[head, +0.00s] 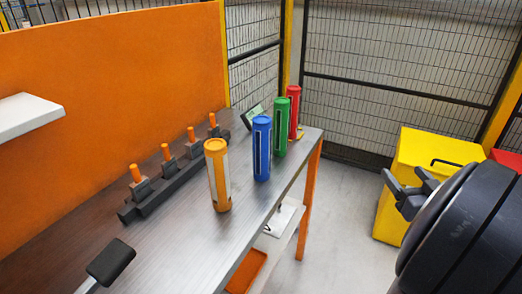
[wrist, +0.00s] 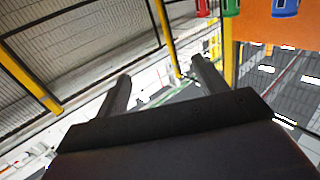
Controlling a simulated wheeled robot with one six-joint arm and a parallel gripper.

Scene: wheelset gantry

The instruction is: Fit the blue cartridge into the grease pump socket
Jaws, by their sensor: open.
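The blue cartridge (head: 262,148) stands upright on the workbench (head: 160,190), between an orange-yellow cartridge (head: 218,175) and a green cartridge (head: 281,127). A red cartridge (head: 293,110) stands behind the green one. My gripper (head: 418,192) is at the right in the head view, apart from the bench and the cartridges. In the wrist view my gripper (wrist: 163,90) has its two fingers spread with nothing between them. The blue cartridge shows partly at the top right there (wrist: 285,8). I cannot make out the grease pump socket for certain.
A dark rack (head: 170,176) with several orange-topped pegs runs along the bench's back. A black-ended handle (head: 110,262) is at the near bench edge. A yellow bin (head: 405,170) stands on the floor at right. Mesh fencing (head: 400,60) closes the back. Floor between bench and bin is clear.

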